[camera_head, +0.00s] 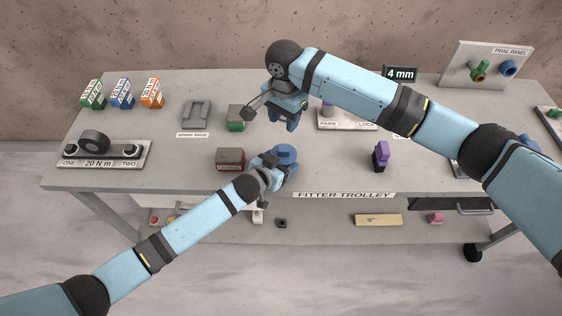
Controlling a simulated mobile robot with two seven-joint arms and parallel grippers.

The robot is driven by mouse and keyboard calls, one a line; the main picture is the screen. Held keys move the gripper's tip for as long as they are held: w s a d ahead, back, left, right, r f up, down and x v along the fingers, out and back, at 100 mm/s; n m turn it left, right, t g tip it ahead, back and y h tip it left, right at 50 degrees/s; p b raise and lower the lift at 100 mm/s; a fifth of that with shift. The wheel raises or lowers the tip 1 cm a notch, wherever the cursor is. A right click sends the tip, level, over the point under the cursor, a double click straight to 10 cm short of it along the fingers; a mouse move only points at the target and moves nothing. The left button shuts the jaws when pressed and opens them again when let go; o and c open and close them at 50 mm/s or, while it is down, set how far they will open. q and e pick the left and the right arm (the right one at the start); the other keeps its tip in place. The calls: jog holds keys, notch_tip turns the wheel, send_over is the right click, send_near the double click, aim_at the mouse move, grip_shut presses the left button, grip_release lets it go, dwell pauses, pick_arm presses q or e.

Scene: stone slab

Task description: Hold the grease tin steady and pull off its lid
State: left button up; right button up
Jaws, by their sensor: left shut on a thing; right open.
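The grease tin (287,151) is a round blue tin near the front edge of the table. My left gripper (277,163) comes in from the lower left and is shut on it. The gripper hides part of the tin's near side, and I cannot tell the lid's seam from the body. My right gripper (285,120) points down, open, behind the tin in the picture and apart from it. I see nothing between its fingers.
A dark red-brown box (230,159) stands close left of the tin, and a green-based block (236,123) is behind it. A purple object (381,156) stands to the right. The table top (335,165) is bare between the tin and the purple object.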

aim_at(287, 149)
dwell(0.4)
jog(key=shift+c, duration=0.6)
jog(key=f+n, duration=0.4)
jog(key=n, duration=0.4)
jog(key=f+n, duration=0.3)
jog(key=n, duration=0.6)
jog(key=d+f+n, duration=0.1)
jog(key=f+n, duration=0.3)
jog(key=n, duration=0.4)
jog(key=shift+f+n, duration=0.3)
jog(key=shift+f, duration=0.05)
grip_shut()
